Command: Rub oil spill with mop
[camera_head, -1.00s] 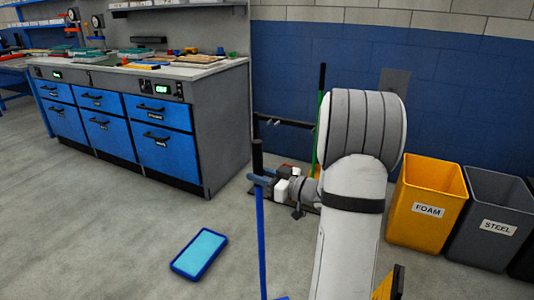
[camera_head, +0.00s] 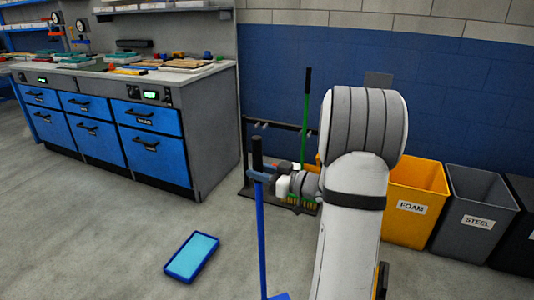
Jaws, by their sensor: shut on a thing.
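My gripper (camera_head: 259,177) is shut around the upper handle of the mop, below its black grip. The mop (camera_head: 262,235) has a blue handle and hangs close to upright, left of my arm. A small blue piece at its lower end shows at the bottom edge of the picture; the rest of the head is cut off. I see no oil spill in view.
A shallow blue tray with a light blue inside (camera_head: 169,273) lies on the floor left of the mop. A blue-drawered workbench (camera_head: 155,150) stands behind it. A tool rack with a green-handled broom (camera_head: 306,120) and yellow (camera_head: 412,208) and grey (camera_head: 474,217) bins line the wall.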

